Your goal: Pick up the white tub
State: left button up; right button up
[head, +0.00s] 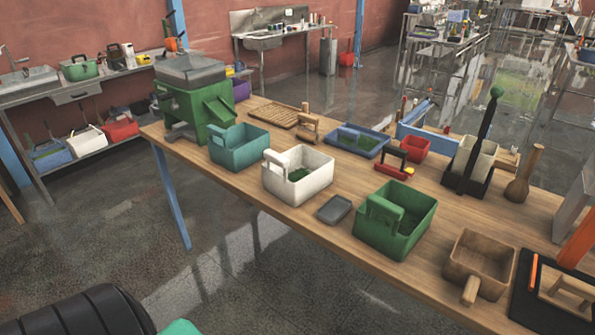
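The white tub (312,184) stands upright on the wooden table (245,190), near its front edge and left of the middle. It is an open box with a raised handle-like part on its left side and some green material inside. Neither of my grippers shows in the head view.
A teal tub (238,156) stands close behind the white tub on the left, and a green tub (398,232) stands to its right. A small dark tray (334,209) lies between the white and green tubs. A green machine (197,108) stands at the left end, and a brown scoop box (480,262) at the right.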

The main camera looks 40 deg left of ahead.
aim_at(295, 176)
jog(key=l+u, duration=0.1)
jog(key=u, duration=1.3)
